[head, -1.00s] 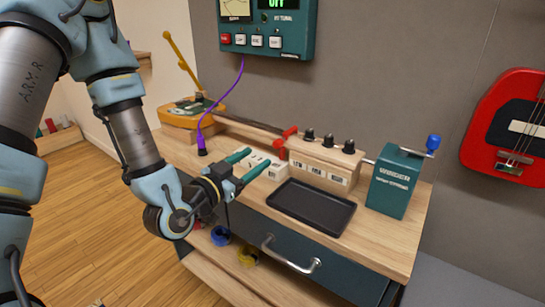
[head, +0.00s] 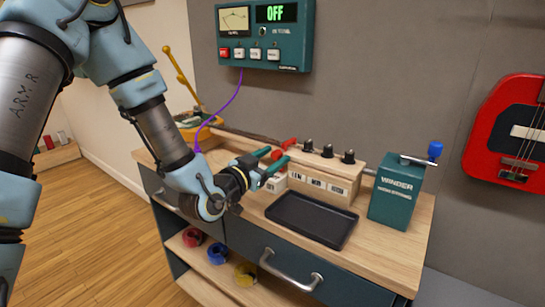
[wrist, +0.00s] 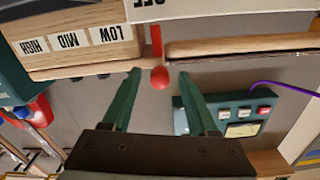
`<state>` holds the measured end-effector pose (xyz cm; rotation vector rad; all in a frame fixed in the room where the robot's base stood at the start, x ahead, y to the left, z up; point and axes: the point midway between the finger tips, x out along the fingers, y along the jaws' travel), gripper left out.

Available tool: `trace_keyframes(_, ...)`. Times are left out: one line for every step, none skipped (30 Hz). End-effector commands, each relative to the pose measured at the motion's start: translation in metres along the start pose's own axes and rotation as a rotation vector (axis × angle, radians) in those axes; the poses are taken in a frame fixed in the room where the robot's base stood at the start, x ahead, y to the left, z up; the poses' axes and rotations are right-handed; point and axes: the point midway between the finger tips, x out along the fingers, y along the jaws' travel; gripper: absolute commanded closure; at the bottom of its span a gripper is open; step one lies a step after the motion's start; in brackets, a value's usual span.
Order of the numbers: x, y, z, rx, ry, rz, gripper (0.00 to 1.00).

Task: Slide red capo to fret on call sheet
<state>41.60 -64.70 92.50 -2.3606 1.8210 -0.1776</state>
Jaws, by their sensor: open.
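The red capo (head: 284,147) sits on the long, thin neck at the back of the bench, left of the wooden knob box. In the wrist view the capo (wrist: 156,45) shows as a red upright bar with a round red end. My gripper (head: 271,161) has green fingers, is open, and reaches toward the capo from the left front. In the wrist view its fingertips (wrist: 159,80) lie on either side of the round end, with gaps. A white card with black lettering (wrist: 195,9), possibly the call sheet, is cut off at the top; its fret cannot be read.
The wooden box (head: 325,172) with black knobs carries LOW, MID and HIGH labels. A black tray (head: 312,220) lies in front. A green winder (head: 396,191) stands at right. A green meter panel (head: 266,35) with a purple cable hangs above. Coloured rings lie on the shelf.

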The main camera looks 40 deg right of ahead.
Motion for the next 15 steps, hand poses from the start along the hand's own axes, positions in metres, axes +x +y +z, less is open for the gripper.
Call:
trace_keyframes(-0.0001, 0.0001, 0.0001, 0.000, 0.000, 0.000, 0.41)
trace_keyframes(-0.0001, 0.0001, 0.0001, 0.000, 0.000, 0.000, 0.41)
trace_keyframes(-0.0002, 0.0001, 0.0001, 0.000, 0.000, 0.000, 0.43)
trace_keyframes(-0.0002, 0.0001, 0.0001, 0.000, 0.000, 0.000, 0.46)
trace_keyframes(-0.0002, 0.0001, 0.0001, 0.000, 0.000, 0.000, 0.50)
trace_keyframes(-0.0002, 0.0001, 0.0000, 0.000, 0.000, 0.000, 0.54)
trace_keyframes(-0.0002, 0.0000, 0.0000, 0.000, 0.000, 0.000, 0.57)
trace_keyframes(-0.0003, 0.0000, 0.0000, 0.000, 0.001, 0.000, 0.61)
trace_keyframes(-0.0003, 0.0000, 0.0000, 0.000, 0.001, 0.000, 0.65)
trace_keyframes(-0.0003, 0.0000, 0.0000, 0.000, 0.001, 0.000, 0.69)
trace_keyframes(-0.0003, 0.0000, 0.0000, 0.000, 0.001, 0.000, 0.72)
trace_keyframes(-0.0003, 0.0000, 0.0000, 0.000, 0.001, 0.000, 0.77)
trace_keyframes(-0.0003, 0.0000, 0.0000, 0.000, 0.001, 0.000, 0.80)
trace_keyframes(-0.0003, 0.0000, 0.0000, 0.000, 0.001, 0.000, 0.83)
trace_keyframes(-0.0004, 0.0000, 0.0000, 0.000, 0.001, 0.000, 0.88)
